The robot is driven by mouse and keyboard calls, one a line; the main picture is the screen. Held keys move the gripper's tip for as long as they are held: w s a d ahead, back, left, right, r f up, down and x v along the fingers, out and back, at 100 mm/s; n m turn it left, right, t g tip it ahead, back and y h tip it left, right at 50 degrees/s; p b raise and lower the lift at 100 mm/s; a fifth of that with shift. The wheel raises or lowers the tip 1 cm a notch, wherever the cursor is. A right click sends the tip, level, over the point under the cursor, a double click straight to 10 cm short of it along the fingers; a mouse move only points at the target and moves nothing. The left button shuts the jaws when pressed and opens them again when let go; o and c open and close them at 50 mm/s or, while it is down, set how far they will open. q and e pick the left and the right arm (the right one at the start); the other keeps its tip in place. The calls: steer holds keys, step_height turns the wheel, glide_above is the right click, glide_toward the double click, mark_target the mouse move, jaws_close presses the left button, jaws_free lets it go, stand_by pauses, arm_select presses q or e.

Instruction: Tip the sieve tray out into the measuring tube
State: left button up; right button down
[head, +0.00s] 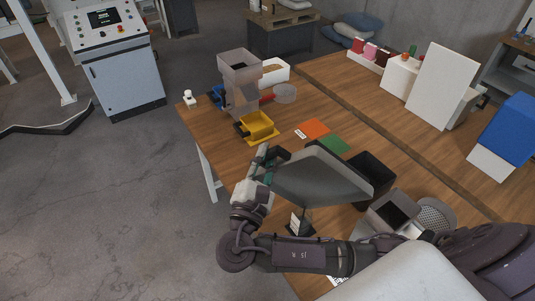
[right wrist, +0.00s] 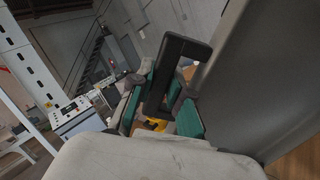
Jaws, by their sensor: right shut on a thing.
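My right gripper (head: 268,162) is shut on the black handle of a grey tray (head: 318,180), which I take to be the sieve tray. The handle sits between the green finger pads in the right wrist view (right wrist: 160,95), with the tray's grey wall (right wrist: 232,85) on the right. The tray is held above the table's near part; its inside and contents are hidden. My left gripper is not in view.
Orange (head: 313,128) and green (head: 334,144) mats lie flat. A black bin (head: 373,172) and round mesh piece (head: 437,214) are nearer.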

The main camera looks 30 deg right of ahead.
stand_by(0.3)
steer(key=shift+s+a+f+t+b, duration=0.2)
steer(key=shift+s+a+t+b, duration=0.35)
steer(key=shift+s+a, duration=0.25)
steer(key=shift+h, duration=0.3)
steer(key=shift+s+a+f+t+h+b, duration=0.3)
steer(key=shift+s+a+f+t+b, duration=0.1)
steer(key=shift+s+a+b, duration=0.4)
steer(key=shift+s+a+f+t+h+b, duration=0.4)
steer(key=shift+s+a+f+b, duration=0.1)
steer(key=shift+s+a+b, duration=0.25)
steer(key=shift+d+r, duration=0.1)
stand_by(1.2)
